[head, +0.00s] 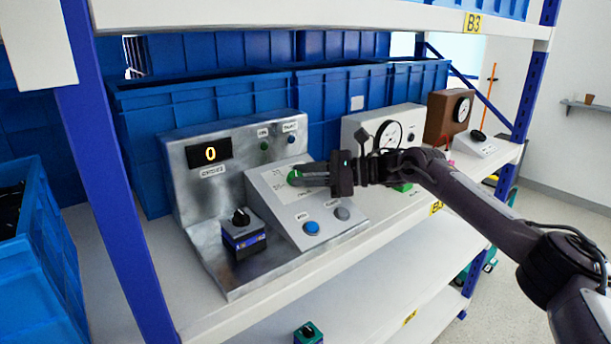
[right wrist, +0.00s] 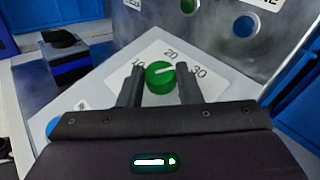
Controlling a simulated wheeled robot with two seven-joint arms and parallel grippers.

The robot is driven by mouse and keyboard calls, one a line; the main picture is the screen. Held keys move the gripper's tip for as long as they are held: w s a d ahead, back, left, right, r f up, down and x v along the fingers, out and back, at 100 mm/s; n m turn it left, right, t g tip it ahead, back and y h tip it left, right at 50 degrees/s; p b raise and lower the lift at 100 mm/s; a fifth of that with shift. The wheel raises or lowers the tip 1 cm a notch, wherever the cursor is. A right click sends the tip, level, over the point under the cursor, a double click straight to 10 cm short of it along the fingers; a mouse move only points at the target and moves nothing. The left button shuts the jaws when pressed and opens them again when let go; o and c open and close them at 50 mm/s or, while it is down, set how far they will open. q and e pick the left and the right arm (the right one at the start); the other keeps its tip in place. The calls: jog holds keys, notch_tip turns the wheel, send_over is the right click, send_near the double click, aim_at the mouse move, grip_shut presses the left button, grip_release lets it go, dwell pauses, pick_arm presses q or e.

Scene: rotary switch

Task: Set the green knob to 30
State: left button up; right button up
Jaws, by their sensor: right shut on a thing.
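The green knob (right wrist: 160,78) sits on a white dial plate (right wrist: 137,88) marked 10, 20 and 30. Its white pointer line is turned to the right, towards the 30 side of the dial; I cannot tell whether it lines up exactly. My right gripper (right wrist: 160,88) has one finger on each side of the knob and is shut on it. In the head view a bit of the green knob (head: 292,174) shows at the tips of my right gripper (head: 298,176). The display (head: 210,153) reads 0. My left gripper is not in view.
On the same metal console are a black rotary switch (head: 241,217), a blue button (head: 311,228) and a grey button (head: 342,213). A white gauge box (head: 352,124) stands to the right. Blue bins (head: 140,110) stand behind. A shelf post (head: 108,180) rises at left.

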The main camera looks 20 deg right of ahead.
dwell(0.3)
jog(key=o, duration=1)
jog(key=shift+c, duration=0.2)
jog(key=shift+d, duration=0.1)
jog(key=shift+s+d, duration=0.1)
jog(key=shift+d, duration=0.15)
jog(key=b+v, duration=0.2)
jog(key=v, duration=0.5)
jog(key=shift+s, duration=0.1)
jog(key=shift+d, duration=0.1)
